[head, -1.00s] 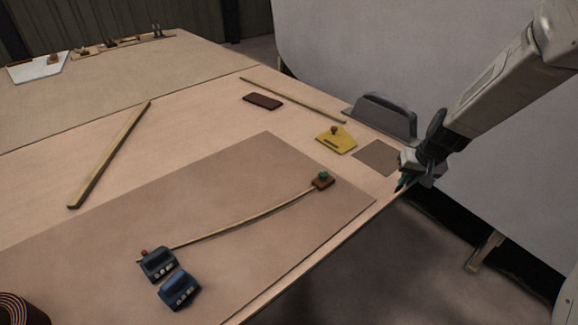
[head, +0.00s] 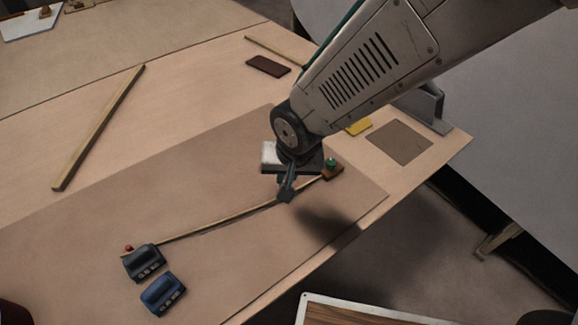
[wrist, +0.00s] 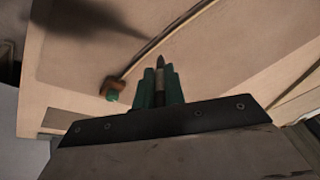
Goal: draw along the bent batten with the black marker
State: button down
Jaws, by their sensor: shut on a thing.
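The bent batten (head: 220,222) is a thin, pale, curved strip on a brown sheet (head: 90,235). Its right end meets a brown block with a green knob (head: 331,170); a red knob (head: 128,248) is at its left end. My gripper (head: 286,192) points down over the batten near its right end and hides part of it. In the wrist view the green fingers are shut on the black marker (wrist: 161,66), its dark tip pointing out towards the batten (wrist: 172,39). I cannot tell whether the tip touches the sheet. The block also shows in the wrist view (wrist: 110,88).
A dark weight (head: 143,262) sits at the batten's left end, with a blue weight (head: 163,294) just in front. A straight wooden strip (head: 98,125), a dark brown block (head: 268,65) and a partly hidden yellow piece (head: 358,127) lie farther back. The sheet's left part is clear.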

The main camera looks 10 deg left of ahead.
jog(key=shift+f, duration=2.5)
jog(key=shift+d+f, duration=0.1)
jog(key=shift+f, duration=0.25)
jog(key=shift+s, duration=0.15)
jog(key=shift+s+a, duration=0.4)
jog(key=shift+a, duration=0.1)
jog(key=shift+a, duration=0.1)
jog(key=shift+s+a, duration=0.45)
dwell(0.4)
notch_tip(320, 180, up, 13)
dwell(1.1)
dwell(0.4)
